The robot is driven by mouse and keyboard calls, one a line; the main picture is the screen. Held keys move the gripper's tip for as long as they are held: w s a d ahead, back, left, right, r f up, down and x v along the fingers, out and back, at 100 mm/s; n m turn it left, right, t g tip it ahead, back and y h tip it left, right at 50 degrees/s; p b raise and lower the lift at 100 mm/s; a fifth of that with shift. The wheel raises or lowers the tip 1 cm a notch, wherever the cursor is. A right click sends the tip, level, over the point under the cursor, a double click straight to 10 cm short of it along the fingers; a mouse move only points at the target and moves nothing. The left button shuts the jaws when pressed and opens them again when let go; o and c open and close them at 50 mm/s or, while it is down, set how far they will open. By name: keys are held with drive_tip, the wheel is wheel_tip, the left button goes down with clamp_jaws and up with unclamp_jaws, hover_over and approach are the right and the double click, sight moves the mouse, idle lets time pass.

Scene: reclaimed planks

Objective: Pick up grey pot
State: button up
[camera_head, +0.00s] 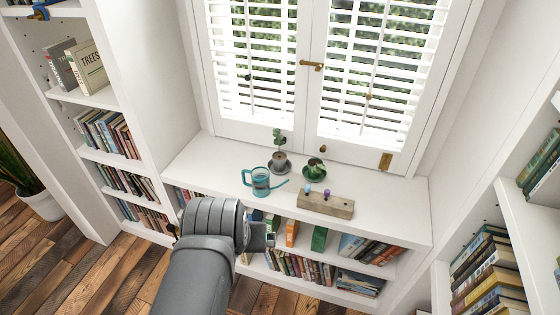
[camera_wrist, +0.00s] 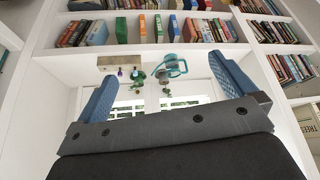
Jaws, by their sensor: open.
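The grey pot (camera_head: 280,164) holds a small green plant and stands on a dark saucer on the white window shelf, near the window. In the wrist view, which is upside down, the grey pot (camera_wrist: 163,76) shows small and far off, partly behind the watering can. My gripper (camera_head: 268,238) is in front of the shelf's front edge, well short of the pot. In the wrist view my gripper (camera_wrist: 163,68) has its two blue fingers wide apart, with nothing held between them.
A teal watering can (camera_head: 261,182) stands in front of the pot, to its left. A green pot (camera_head: 315,169) is to its right. A wooden block (camera_head: 326,204) with small bottles lies nearer the front edge. Window shutters (camera_head: 255,70) rise behind. The left part of the shelf is clear.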

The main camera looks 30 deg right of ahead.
drive_tip(key=c, duration=0.5)
